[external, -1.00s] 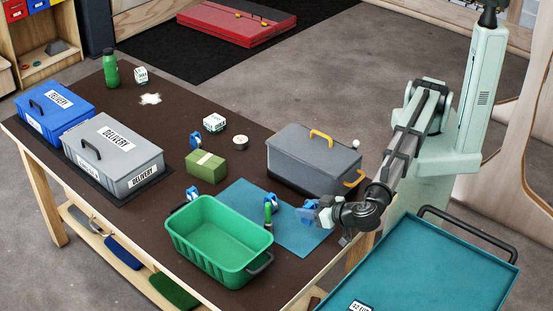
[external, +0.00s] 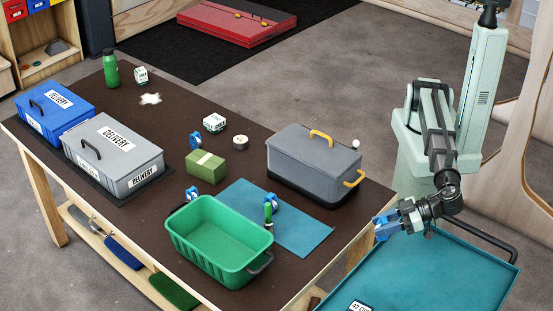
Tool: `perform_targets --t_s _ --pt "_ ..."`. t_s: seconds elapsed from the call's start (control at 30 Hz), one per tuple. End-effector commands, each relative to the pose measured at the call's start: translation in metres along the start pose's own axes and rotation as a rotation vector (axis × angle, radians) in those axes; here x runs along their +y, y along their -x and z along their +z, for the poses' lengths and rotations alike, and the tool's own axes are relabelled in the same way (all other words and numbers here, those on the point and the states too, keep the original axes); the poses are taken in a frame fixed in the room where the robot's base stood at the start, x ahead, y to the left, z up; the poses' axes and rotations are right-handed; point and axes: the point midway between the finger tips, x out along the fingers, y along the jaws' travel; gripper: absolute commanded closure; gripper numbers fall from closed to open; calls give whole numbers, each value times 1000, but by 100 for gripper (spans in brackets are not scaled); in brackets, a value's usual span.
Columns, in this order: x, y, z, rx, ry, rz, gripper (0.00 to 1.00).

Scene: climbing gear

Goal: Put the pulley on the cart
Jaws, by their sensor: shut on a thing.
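My gripper (external: 393,222) is shut on a blue pulley (external: 383,231) and holds it in the air beside the table's right edge, near the far left part of the cart. The cart (external: 450,268) has a flat teal top and a black handle, and stands at the lower right. Its visible top is bare except for a white label at the front. Other blue pulley-like items lie on the table: one near the white box (external: 195,140), one behind the green bin (external: 192,194) and one on the blue mat (external: 272,201).
The brown table (external: 180,225) holds a green bin (external: 220,240), a grey toolbox with yellow handles (external: 310,165), a green block (external: 206,166) and grey (external: 112,155) and blue (external: 55,108) delivery boxes.

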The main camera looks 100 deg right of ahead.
Motion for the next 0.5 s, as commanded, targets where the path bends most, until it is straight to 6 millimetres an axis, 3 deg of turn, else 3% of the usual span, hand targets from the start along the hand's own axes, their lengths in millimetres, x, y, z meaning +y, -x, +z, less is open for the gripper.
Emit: perform_targets --t_s 0.3,0.5 --pt "-39 12 -1 0 125 -305 100" --pt "-54 16 -2 0 163 -393 100"
